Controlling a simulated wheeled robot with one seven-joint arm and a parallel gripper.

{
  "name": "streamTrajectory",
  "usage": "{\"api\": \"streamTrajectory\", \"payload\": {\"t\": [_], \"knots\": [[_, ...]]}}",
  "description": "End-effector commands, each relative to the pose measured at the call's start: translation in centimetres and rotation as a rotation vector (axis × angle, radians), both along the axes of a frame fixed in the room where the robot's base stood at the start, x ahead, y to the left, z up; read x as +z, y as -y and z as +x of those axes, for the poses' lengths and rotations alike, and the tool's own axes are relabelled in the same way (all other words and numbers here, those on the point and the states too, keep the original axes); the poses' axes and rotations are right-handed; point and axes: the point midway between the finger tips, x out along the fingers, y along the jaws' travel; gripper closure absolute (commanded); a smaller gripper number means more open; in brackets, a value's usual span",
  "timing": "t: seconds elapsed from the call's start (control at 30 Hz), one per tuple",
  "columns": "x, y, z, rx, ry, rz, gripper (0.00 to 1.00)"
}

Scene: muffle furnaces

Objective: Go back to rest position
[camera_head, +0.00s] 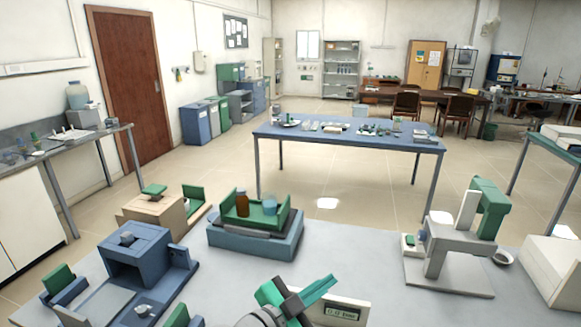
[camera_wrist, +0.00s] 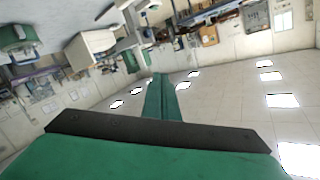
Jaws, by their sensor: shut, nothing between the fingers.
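My gripper (camera_head: 312,290) shows at the bottom middle of the head view, above the near grey worktop (camera_head: 350,255). Its green fingers are together with nothing between them. In the wrist view the closed green fingers (camera_wrist: 162,98) point out into the room, which appears strongly tilted. A blue box-shaped furnace (camera_head: 137,258) stands on the worktop to the left of my gripper. A beige unit with a green top (camera_head: 153,207) stands behind it. Both are apart from my gripper.
A blue-based device (camera_head: 254,238) carries a green tray with a brown bottle (camera_head: 242,203). A grey-green stand (camera_head: 455,250) is at the right. A panel with a display (camera_head: 345,311) is close beside my gripper. A blue table (camera_head: 350,140) stands beyond open floor.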

Motion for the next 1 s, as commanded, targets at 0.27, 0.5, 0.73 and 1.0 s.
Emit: {"api": "streamTrajectory", "payload": {"t": [0.27,0.5,0.73,1.0], "knots": [[0.0,1.4,0.7,0.162,-0.007,-0.348,1.00],[-3.0,1.0,-0.1,0.324,-0.057,-0.583,1.00],[-8.2,0.3,-2.8,0.490,-0.126,-0.740,1.00],[-15.5,-1.0,-8.6,0.688,-0.204,-0.818,1.00]]}}
